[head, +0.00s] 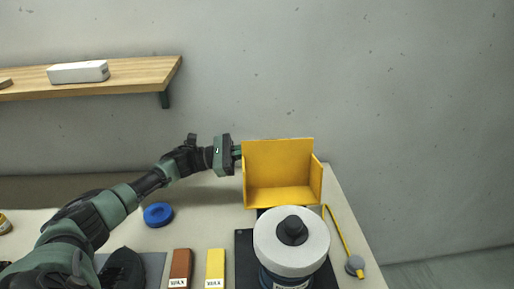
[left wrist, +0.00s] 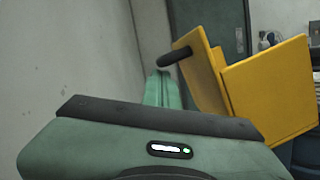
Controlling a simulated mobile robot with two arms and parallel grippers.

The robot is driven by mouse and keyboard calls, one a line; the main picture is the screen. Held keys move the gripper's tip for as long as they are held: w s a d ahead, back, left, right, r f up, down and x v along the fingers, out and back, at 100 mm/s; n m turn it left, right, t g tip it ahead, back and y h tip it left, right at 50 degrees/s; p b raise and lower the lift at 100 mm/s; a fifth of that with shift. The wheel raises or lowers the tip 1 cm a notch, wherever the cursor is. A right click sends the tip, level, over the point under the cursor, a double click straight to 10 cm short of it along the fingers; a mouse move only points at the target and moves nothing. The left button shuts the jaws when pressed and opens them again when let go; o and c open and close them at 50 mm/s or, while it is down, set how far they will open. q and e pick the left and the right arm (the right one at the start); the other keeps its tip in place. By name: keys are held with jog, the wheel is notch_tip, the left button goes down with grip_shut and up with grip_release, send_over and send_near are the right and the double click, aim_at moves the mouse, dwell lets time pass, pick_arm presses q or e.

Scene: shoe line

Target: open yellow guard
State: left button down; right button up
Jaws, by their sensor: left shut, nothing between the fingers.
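The yellow guard (head: 278,158) stands behind the round white-topped machine (head: 291,242), its folded panels showing a back, sides and a lower plate. In the left wrist view the guard (left wrist: 265,92) is at the right, with a short dark peg (left wrist: 175,57) sticking out from its edge. My left gripper (head: 238,153) comes in from the left and is shut and empty beside the guard's left edge. Its green fingers (left wrist: 161,88) show close to the peg; I cannot tell whether they touch. My right gripper is not in view.
A wooden shelf (head: 125,76) is on the wall.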

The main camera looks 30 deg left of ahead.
aim_at(262, 141)
pick_arm(q)
jog(key=shift+d, duration=0.1)
jog(key=r+m+b, duration=0.1)
jog(key=b, duration=0.1)
jog(key=s+d+r+m+b, duration=0.1)
jog(key=m+b, duration=0.1)
jog(key=b, duration=0.1)
jog(key=shift+s+r+g+b, duration=0.2)
jog(key=shift+r+g+b, duration=0.1)
jog(key=shift+r+g, duration=0.1)
jog(key=shift+s+d+r+m+b, duration=0.2)
jog(key=shift+r+m+b, duration=0.1)
jog(key=shift+r+b, duration=0.15)
jog(key=shift+a+r, duration=0.1)
jog(key=shift+r, duration=0.1)
